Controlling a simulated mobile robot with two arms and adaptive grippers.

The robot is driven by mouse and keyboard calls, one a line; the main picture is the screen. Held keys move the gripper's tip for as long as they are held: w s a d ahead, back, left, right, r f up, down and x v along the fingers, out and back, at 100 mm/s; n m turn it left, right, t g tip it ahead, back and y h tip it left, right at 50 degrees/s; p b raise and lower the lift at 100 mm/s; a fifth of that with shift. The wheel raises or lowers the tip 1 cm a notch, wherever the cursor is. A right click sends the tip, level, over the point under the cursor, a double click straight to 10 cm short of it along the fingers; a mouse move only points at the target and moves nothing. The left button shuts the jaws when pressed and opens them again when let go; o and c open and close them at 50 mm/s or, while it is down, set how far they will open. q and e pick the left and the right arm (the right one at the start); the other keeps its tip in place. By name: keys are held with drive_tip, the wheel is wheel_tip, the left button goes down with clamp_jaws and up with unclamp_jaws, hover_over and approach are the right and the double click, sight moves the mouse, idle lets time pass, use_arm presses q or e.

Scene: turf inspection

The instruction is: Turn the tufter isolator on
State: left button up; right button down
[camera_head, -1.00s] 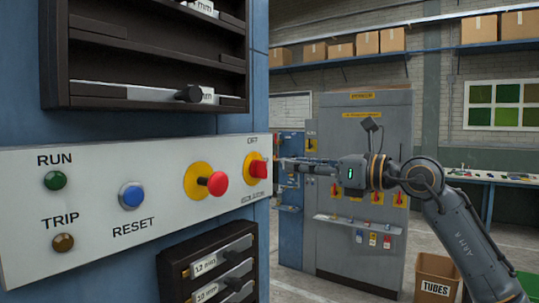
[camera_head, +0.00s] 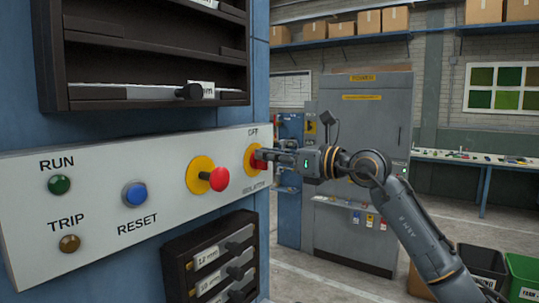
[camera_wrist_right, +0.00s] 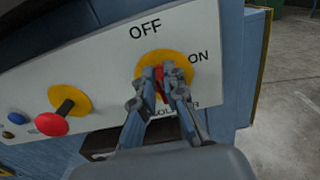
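The isolator is a red handle (camera_wrist_right: 160,85) on a round yellow plate (camera_wrist_right: 182,68), with OFF lettered above it and ON to its right. The handle stands roughly upright, toward OFF. In the head view its yellow plate (camera_head: 250,158) is at the right end of the white panel (camera_head: 100,222). My right gripper (camera_head: 265,157) reaches it from the right. In the wrist view the right gripper's fingers (camera_wrist_right: 162,80) lie close on both sides of the handle and appear shut on it. The fingers hide part of the handle and lettering. My left gripper is not in view.
A red mushroom button (camera_head: 218,179) on a yellow plate sticks out left of the isolator. A blue reset button (camera_head: 135,194) and green and amber lamps are further left. Dark racks (camera_head: 215,262) project above and below the panel. Open floor lies right of the cabinet.

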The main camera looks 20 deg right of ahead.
idle(0.4)
drive_tip(key=shift+w+d+f+m+p, duration=0.25)
drive_tip(key=shift+m+p, duration=0.15)
drive_tip(key=shift+m, duration=2.6)
drive_tip(key=shift+w+d+f+m+p, duration=0.1)
drive_tip(key=shift+d+f+m+p, duration=0.2)
drive_tip(key=shift+m, duration=2.7)
drive_tip(key=shift+w+d+f+m+p, duration=0.2)
drive_tip(key=shift+m+p, duration=0.25)
drive_tip(key=shift+m, duration=2.55)
drive_tip(key=shift+f, duration=0.1)
drive_tip(key=c, duration=1.4)
unclamp_jaws()
drive_tip(key=shift+a, duration=0.1)
